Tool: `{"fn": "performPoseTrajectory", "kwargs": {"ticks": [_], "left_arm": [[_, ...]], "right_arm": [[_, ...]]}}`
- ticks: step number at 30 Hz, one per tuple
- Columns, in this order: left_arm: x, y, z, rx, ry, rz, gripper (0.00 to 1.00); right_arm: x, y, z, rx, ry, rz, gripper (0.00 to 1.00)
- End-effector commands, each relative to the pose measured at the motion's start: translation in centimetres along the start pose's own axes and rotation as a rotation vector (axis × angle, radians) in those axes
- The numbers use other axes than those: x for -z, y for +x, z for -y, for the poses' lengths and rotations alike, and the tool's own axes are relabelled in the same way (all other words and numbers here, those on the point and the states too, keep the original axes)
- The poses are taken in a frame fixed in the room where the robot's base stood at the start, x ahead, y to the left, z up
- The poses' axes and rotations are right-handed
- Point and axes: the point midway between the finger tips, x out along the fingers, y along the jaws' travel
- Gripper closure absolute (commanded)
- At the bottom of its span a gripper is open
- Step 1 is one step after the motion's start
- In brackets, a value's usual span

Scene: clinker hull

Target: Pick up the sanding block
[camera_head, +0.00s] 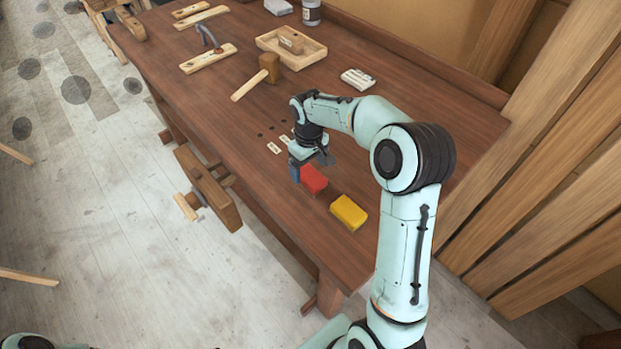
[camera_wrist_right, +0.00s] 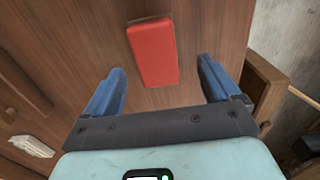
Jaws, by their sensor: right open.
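A red block (camera_head: 314,180) lies on the brown workbench (camera_head: 215,125), near its front edge. A yellow block (camera_head: 349,212) lies beside it, nearer to me. A brown block (camera_head: 291,41) sits in a shallow wooden tray (camera_head: 318,55) farther back. The frames do not label which of these is the sanding block. My right gripper (camera_head: 306,164) is open and empty just above and beside the red block. In the right wrist view the red block (camera_wrist_right: 153,52) lies ahead of the blue fingers (camera_wrist_right: 161,68), roughly centred between them and apart from both. My left gripper is not in view.
A mallet (camera_head: 268,66) and a pale item (camera_head: 358,79) lie farther back. Small pale tags (camera_head: 274,148) lie left of the gripper. A wooden vise (camera_head: 208,188) juts from the bench's front. Planks (camera_head: 560,190) stand at the right. Bare bench surrounds the coloured blocks.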

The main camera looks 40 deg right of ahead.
Motion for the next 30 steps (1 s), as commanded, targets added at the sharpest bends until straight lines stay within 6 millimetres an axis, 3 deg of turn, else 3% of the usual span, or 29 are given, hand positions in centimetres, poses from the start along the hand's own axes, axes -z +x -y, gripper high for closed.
{"fn": "performPoseTrajectory", "kwargs": {"ticks": [10,19,20,24,25,30], "left_arm": [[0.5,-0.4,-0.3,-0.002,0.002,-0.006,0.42],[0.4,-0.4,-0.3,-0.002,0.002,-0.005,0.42],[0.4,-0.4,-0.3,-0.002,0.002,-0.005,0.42],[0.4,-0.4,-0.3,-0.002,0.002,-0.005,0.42],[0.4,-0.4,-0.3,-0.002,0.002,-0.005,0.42],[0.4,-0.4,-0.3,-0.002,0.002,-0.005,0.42]], "right_arm": [[-0.1,4.5,-0.6,0.001,-0.001,0.002,0.11],[-0.1,5.1,-0.5,0.000,0.000,0.000,0.11],[-0.1,5.1,-0.5,0.000,0.000,0.000,0.17],[-0.1,5.0,-0.5,0.000,0.000,0.000,0.63],[-0.1,5.0,-0.5,0.000,0.000,0.000,0.68],[0.0,5.0,-0.5,0.000,0.000,0.000,0.69]]}}
